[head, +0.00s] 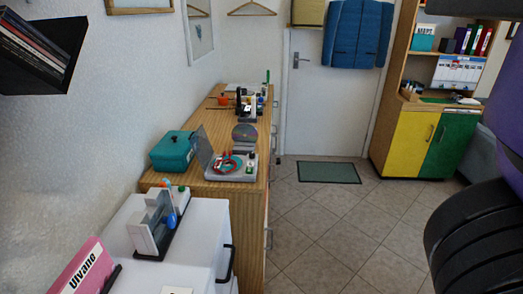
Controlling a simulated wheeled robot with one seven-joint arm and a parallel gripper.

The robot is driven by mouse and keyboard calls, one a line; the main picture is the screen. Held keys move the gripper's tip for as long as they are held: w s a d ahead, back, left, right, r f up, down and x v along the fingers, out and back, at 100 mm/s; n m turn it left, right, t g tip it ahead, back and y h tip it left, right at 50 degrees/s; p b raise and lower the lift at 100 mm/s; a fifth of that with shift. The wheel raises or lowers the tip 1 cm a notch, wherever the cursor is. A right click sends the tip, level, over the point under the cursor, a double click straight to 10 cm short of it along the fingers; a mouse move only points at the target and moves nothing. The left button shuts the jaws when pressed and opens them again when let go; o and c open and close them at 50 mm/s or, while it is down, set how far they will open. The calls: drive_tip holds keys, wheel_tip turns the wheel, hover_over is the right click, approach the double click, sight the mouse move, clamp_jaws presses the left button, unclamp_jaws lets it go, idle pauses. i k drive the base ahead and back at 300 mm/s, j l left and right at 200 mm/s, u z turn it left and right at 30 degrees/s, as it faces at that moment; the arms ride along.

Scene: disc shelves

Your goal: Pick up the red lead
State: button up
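A small coil with red and teal strands (227,165) lies on a pale flat device (222,172) near the front of the wooden counter; its red part may be the red lead, but it is too small to tell. A small orange-red item (223,100) sits farther back on the same counter. My gripper does not show; only dark and purple parts of my arm fill the right edge.
The wooden counter (240,190) runs along the left wall, with a teal box (174,150) beside the device. A white cabinet (205,215) stands nearer, holding a grey stand (152,228). A black wall shelf (45,70) juts out upper left. Tiled floor (315,225) is clear.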

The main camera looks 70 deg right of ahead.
sight(223, 172)
drive_tip(key=z, duration=1.15)
drive_tip(key=i+j+z, duration=0.45)
drive_tip(key=z, duration=0.25)
drive_tip(key=j, duration=0.1)
